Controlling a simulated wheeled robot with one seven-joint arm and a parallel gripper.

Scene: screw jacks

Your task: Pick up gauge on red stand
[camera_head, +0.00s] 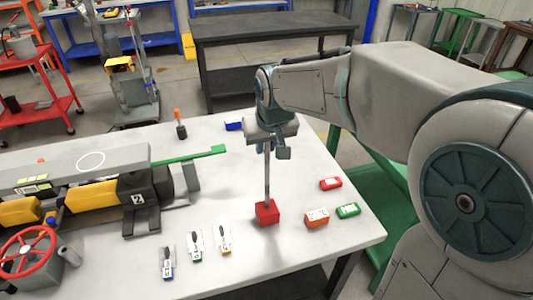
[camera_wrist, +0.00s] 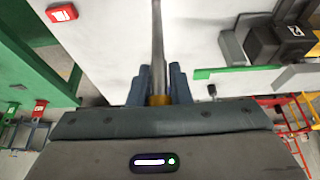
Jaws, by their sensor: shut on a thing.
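The gauge on the red stand has a red block base (camera_head: 267,212) and a thin grey upright rod (camera_head: 267,178). In the head view it stands near the right part of the white table, and I cannot tell whether the base touches the tabletop. My gripper (camera_head: 268,143) is above it, at the top of the rod. In the wrist view the two blue-grey fingers of my gripper (camera_wrist: 158,88) are shut around the rod (camera_wrist: 157,45), at a brass-coloured part. The red base is out of the wrist view.
Several small gauges, one blue-ended (camera_head: 167,262), lie at the front. A blue block (camera_head: 234,124) and an orange-handled tool (camera_head: 180,125) are behind.

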